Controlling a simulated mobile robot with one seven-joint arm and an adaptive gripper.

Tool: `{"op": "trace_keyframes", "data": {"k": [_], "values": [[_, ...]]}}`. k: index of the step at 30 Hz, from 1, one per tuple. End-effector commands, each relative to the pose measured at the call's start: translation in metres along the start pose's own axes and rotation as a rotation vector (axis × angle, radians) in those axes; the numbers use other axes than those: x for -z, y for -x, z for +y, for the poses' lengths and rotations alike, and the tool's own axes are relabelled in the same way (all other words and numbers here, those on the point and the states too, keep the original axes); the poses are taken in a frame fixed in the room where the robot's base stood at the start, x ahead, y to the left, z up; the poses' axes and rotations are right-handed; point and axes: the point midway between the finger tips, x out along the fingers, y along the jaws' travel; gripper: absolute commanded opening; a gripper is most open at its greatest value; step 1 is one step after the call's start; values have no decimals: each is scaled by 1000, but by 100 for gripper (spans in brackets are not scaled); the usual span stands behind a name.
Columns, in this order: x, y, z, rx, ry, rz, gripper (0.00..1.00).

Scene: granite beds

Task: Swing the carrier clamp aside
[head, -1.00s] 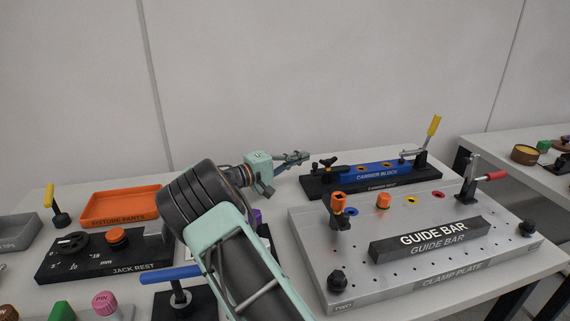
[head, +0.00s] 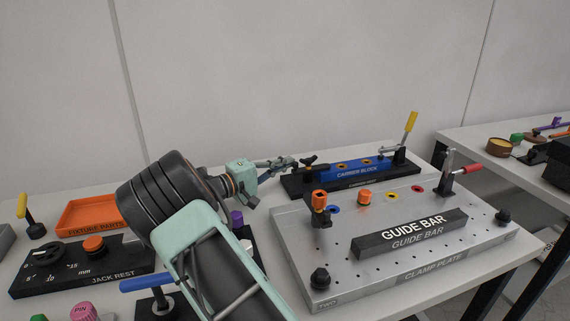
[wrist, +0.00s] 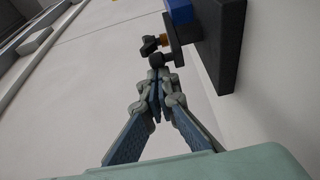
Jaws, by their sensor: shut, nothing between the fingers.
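The blue carrier block (head: 358,169) lies on its black carrier nest (head: 295,186) at the back of the bench. A black clamp with a winged knob (head: 312,161) stands at the block's left end. A toggle clamp with a yellow handle (head: 410,122) stands upright at its right end. My gripper (head: 295,162) is shut and empty, just left of the black clamp. In the wrist view, my gripper's tips (wrist: 156,84) point at the black clamp (wrist: 152,46), very close to it. I cannot tell whether they touch.
The grey clamp plate (head: 310,255) with the guide bar (head: 410,235) stands in front of the nest. The jack rest (head: 90,270), an orange parts tray (head: 85,215) and a blue-handled clamp (head: 150,285) are at the left. A wall is behind the bench.

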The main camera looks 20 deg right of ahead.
Motion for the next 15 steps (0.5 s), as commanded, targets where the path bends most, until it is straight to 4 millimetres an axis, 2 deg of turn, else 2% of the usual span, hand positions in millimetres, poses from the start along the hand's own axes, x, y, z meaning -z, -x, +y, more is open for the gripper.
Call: {"op": "trace_keyframes", "data": {"k": [15], "values": [[-8, 4, -1, 0, 0, -1, 0]]}}
